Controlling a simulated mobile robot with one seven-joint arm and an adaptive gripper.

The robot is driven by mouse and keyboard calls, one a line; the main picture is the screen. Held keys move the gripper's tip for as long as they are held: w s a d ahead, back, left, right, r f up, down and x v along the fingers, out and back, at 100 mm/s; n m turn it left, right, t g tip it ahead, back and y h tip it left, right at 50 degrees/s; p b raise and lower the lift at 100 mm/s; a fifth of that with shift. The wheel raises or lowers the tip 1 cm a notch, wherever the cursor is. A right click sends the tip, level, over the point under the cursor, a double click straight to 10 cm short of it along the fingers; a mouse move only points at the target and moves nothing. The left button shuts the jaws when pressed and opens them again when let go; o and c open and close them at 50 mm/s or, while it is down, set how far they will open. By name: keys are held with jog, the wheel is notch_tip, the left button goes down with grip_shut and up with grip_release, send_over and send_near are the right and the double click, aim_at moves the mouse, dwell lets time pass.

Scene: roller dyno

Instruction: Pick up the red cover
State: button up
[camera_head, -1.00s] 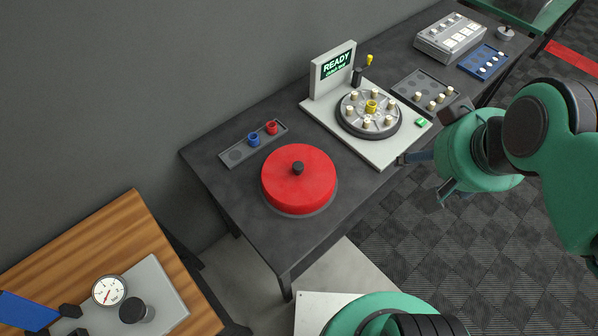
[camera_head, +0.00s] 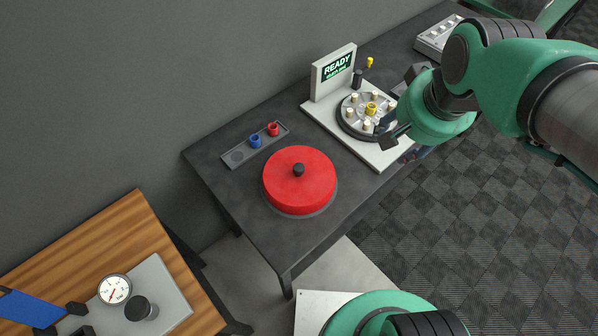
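The red cover (camera_head: 298,185) is a round red lid with a black knob (camera_head: 298,170) on top. It sits on a grey round base near the front edge of the dark table (camera_head: 237,188). My gripper (camera_head: 396,118) is to the right of the cover and higher up in the picture, in front of the right part of the white station. Its two dark fingers are spread apart with nothing seen between them. The gripper is clear of the cover.
The white station (camera_head: 369,149) carries a wheel with several pegs and a READY screen (camera_head: 335,66). A grey tray (camera_head: 236,158) holds a blue piece (camera_head: 255,140) and a red piece (camera_head: 273,128). A wooden table (camera_head: 120,236) with a gauge (camera_head: 114,289) stands lower left.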

jog(key=w+a+f+m+g+p, duration=0.1)
jog(key=w+a+f+m+p, duration=0.15)
jog(key=w+a, duration=0.3)
jog(key=m+g+p, duration=0.3)
jog(key=m+p, duration=0.1)
send_over(299, 167)
notch_tip(299, 167, down, 17)
jog(key=shift+s+a, duration=0.1)
jog(key=shift+a, duration=0.1)
jog(key=shift+f, duration=4.3)
jog(key=shift+f, duration=0.1)
jog(key=shift+d+f, duration=0.15)
jog(key=shift+f, duration=2.35)
